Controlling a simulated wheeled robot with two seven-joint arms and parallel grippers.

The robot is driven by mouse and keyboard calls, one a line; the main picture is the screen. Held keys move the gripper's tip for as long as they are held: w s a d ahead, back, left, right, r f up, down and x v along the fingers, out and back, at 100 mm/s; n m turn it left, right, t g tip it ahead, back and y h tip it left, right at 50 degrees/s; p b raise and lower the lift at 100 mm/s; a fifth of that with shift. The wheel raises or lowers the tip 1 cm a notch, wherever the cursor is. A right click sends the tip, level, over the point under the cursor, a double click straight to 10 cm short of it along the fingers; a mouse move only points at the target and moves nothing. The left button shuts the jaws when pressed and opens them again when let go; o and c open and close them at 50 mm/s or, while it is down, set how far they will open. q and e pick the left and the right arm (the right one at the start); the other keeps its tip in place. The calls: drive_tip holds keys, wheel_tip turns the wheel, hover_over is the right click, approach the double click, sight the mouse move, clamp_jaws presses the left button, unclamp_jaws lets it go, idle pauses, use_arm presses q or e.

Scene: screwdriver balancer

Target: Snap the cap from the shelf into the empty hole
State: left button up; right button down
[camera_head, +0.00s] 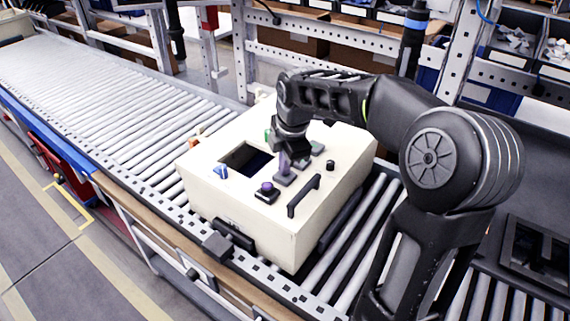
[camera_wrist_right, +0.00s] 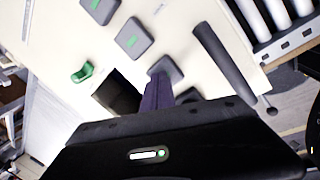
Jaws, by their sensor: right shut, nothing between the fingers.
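A cream box (camera_head: 330,205) sits on the roller conveyor, with a large dark square opening (camera_head: 240,155) in its top. The opening also shows in the right wrist view (camera_wrist_right: 115,98). Grey square caps (camera_wrist_right: 134,37) sit in a row on the box top, some with green marks. My right gripper (camera_head: 286,160) is shut and empty, pointing down over the nearest grey square (camera_head: 284,179). Its purple fingers (camera_wrist_right: 157,92) end at or just above that square; I cannot tell if they touch. I cannot identify a loose cap on a shelf or a small empty hole. My left gripper is out of view.
A black handle (camera_head: 304,195), a dark knob (camera_head: 330,165) and a purple-topped button (camera_head: 267,189) stand up from the box top near the gripper. A blue switch (camera_head: 221,172) is at its left. Shelves with bins (camera_head: 515,42) stand behind. The conveyor (camera_head: 90,90) left of the box is clear.

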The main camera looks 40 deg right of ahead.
drive_tip(key=shift+r, duration=0.15)
wheel_tip(320, 180, up, 5)
drive_tip(key=p, duration=0.4)
idle(0.7)
